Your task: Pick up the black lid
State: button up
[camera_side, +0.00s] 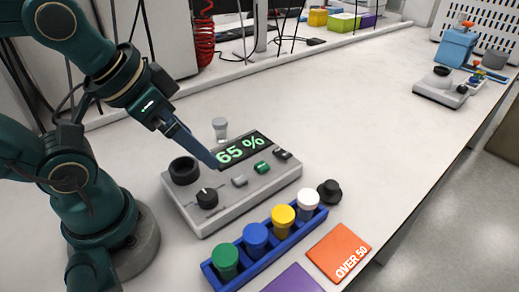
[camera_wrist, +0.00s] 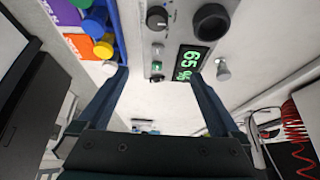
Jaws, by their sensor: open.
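The black lid (camera_side: 329,191), small and round with a raised knob on top, sits on the white table just right of the blue rack's far end. I cannot make it out in the wrist view, where a finger may hide it. My gripper (camera_side: 214,164) hangs over the back of the grey reactor device in the side view, to the left of the lid and apart from it. In the wrist view, my gripper (camera_wrist: 159,76) has its two fingers spread wide with nothing between them.
The grey device (camera_side: 230,204) has a "65 %" display (camera_side: 243,150), a round black opening (camera_side: 184,170) and a dial. The blue rack (camera_side: 240,275) holds green, blue, yellow and white-capped vials. A clear vial (camera_side: 220,130) stands behind the device. An orange "OVER 50" mat (camera_side: 338,252) lies in front.

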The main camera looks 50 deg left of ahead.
jog(key=w+d+r+m+t, duration=0.1)
jog(key=w+r+m+t, duration=0.1)
jog(key=w+r, duration=0.3)
jog(key=m+g+h, duration=0.2)
jog(key=m, duration=0.1)
send_over(330, 184)
jog(key=s+a, duration=0.1)
jog(key=a, duration=0.2)
notch_tip(330, 184, down, 8)
jog(key=shift+g, duration=0.9)
jog(key=f, duration=0.2)
jog(key=d+f, duration=0.1)
jog(key=f, duration=0.2)
jog(key=d+f, duration=0.1)
jog(key=f, duration=0.1)
jog(key=shift+s+d+f, duration=0.1)
jog(key=shift+s+f, duration=0.15)
jog(key=shift+f, duration=0.1)
jog(key=shift+x, duration=2.4)
jog(key=c, duration=1.4)
jog(key=shift+r, duration=0.1)
